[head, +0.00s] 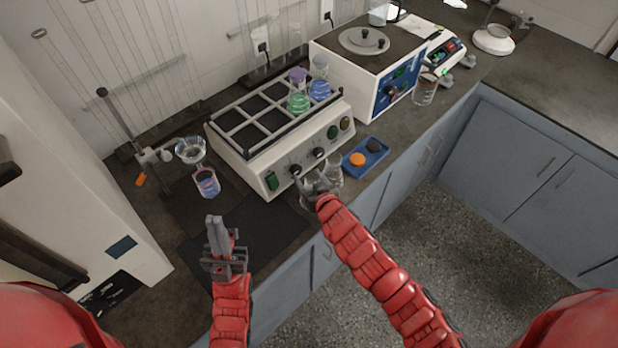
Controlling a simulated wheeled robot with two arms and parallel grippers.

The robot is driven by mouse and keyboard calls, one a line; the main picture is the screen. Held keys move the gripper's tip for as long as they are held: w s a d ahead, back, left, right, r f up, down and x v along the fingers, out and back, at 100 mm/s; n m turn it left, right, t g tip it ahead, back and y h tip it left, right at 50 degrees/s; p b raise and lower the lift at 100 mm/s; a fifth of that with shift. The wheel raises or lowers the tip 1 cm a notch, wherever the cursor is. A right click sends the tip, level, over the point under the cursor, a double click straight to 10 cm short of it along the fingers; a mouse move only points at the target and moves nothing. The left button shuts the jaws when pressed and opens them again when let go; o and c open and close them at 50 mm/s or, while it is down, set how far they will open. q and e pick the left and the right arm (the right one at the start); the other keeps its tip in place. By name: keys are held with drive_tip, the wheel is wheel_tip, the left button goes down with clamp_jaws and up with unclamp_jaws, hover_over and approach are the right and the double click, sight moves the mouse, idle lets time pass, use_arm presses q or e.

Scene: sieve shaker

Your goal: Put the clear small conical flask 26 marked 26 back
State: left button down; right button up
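A clear glass flask (335,174) stands at the front of the counter, beside the front panel of the shaker. I cannot read any number on it. My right gripper (313,183) is right at this glass, with its fingers apart. The fingers partly cover the glass, and I see no clear grip on it. My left gripper (215,226) points upward over the dark mat, away from any flask; I cannot tell its finger gap. The shaker (241,163) has a rack of square compartments. A green flask (298,103) and a blue flask (320,90) stand in its far right part.
A blue tray (379,163) with an orange and a dark round piece lies right of the clear glass. A flask with pinkish-blue liquid (207,183) stands left of the shaker. A blue-panelled bath (372,78) stands behind right. The dark mat (262,232) has free room.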

drive_tip(key=shift+o, duration=0.6)
